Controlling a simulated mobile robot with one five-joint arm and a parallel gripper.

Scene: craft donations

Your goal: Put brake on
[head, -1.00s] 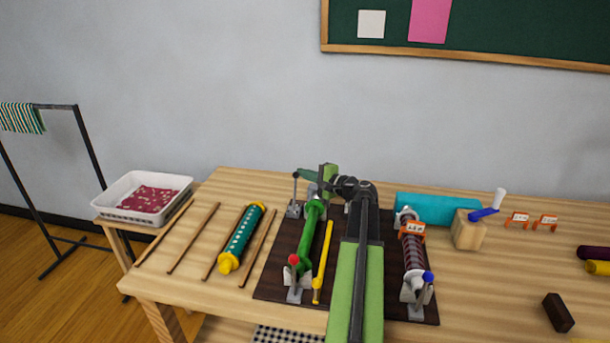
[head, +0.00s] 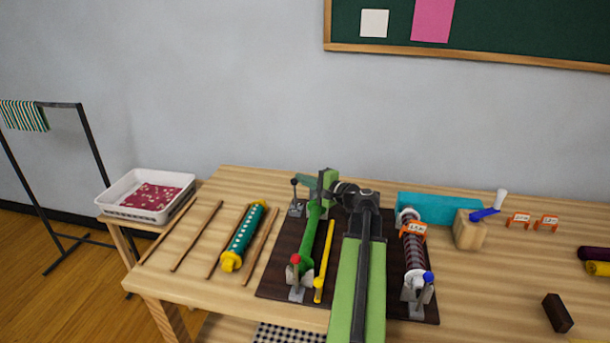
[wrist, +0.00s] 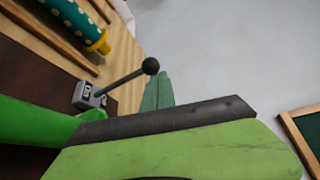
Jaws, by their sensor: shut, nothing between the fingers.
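A lever (head: 295,192) with a black knob stands on a grey bracket at the far left of the dark board (head: 275,284). I take it to be the brake. In the wrist view the lever (wrist: 122,79) slants up to the right from its bracket, its knob just left of my fingers. My gripper (head: 307,182) is shut and empty, its teal fingers pointing left towards the lever near knob height. The shut fingers (wrist: 157,92) also show in the wrist view. I cannot tell whether they touch the lever. A green roller (head: 311,233) lies below my gripper.
A red-knobbed lever (head: 296,276) and a yellow stick (head: 324,262) are at the board's front left. A ridged roller (head: 413,254) and a blue-knobbed lever (head: 428,282) are right of my arm. A teal patterned roller (head: 242,237) and thin sticks lie left.

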